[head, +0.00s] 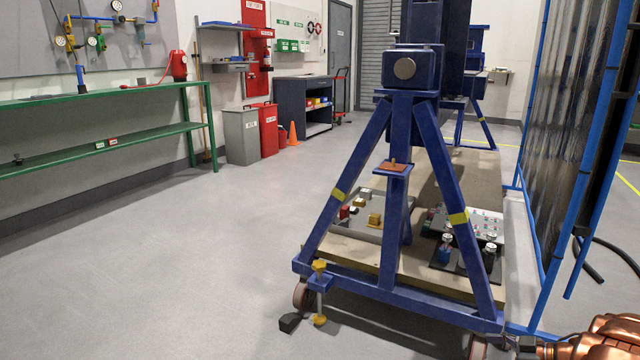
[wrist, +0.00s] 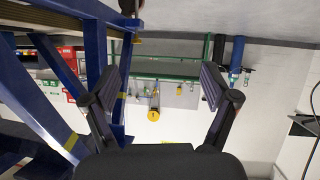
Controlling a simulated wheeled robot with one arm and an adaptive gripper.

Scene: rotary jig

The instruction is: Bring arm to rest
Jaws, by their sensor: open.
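My gripper (wrist: 158,88) shows in the wrist view with its two dark fingers spread wide apart. Nothing is between the fingers; past them lie the wall and the green bench, seen upside down. The blue rotary jig frame (head: 388,200) stands on castors right of centre in the head view. Its blue beams also fill the left of the wrist view (wrist: 97,45), beside and beyond the left finger. I cannot make out my gripper in the head view. A copper-coloured part of my arm appears at the bottom right corner there.
A green bench (head: 100,96) runs along the left wall. Grey (head: 241,137) and red (head: 267,130) bins and an orange cone (head: 293,134) stand farther back. A blue-framed dark screen (head: 575,120) closes off the right. The floor left of the jig is clear.

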